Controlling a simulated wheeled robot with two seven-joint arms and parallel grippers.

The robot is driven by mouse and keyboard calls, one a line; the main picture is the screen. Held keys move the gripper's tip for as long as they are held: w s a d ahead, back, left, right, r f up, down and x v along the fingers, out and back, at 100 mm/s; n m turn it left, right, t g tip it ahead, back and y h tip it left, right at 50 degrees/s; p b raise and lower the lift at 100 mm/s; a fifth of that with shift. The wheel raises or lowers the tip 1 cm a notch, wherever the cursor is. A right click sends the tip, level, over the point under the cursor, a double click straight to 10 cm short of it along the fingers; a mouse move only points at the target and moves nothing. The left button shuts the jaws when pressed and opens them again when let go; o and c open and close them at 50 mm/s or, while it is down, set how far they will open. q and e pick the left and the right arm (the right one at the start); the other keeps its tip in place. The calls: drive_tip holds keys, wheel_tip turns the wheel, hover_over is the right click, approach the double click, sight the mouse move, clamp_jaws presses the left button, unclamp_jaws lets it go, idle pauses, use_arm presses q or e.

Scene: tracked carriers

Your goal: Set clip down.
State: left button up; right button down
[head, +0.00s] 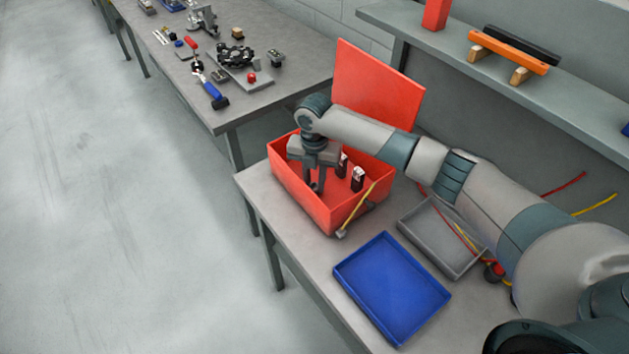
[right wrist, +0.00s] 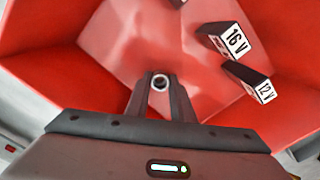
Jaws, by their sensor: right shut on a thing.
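My right gripper (head: 316,185) reaches down into an open red box (head: 335,215) on the near bench. In the right wrist view its fingers (right wrist: 161,92) are shut on a small round grey piece with a dark centre (right wrist: 160,82), which looks like the clip. The red box floor lies beyond the fingertips; I cannot tell whether the piece touches it. My left gripper is not in view.
Two dark blocks labelled 16 V (right wrist: 228,40) and 12 V (right wrist: 250,84) stand in the box. A yellow-handled tool (head: 358,210) leans outside. A blue tray (head: 390,290) and a grey tray (head: 425,240) are empty or nearly so. The red lid (head: 375,85) stands up behind.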

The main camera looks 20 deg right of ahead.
drive_tip(key=c, duration=1.5)
unclamp_jaws()
drive_tip(key=shift+c, duration=0.2)
drive_tip(key=shift+r, duration=0.1)
wheel_tip(320, 180, up, 12)
drive_tip(key=b, duration=0.4)
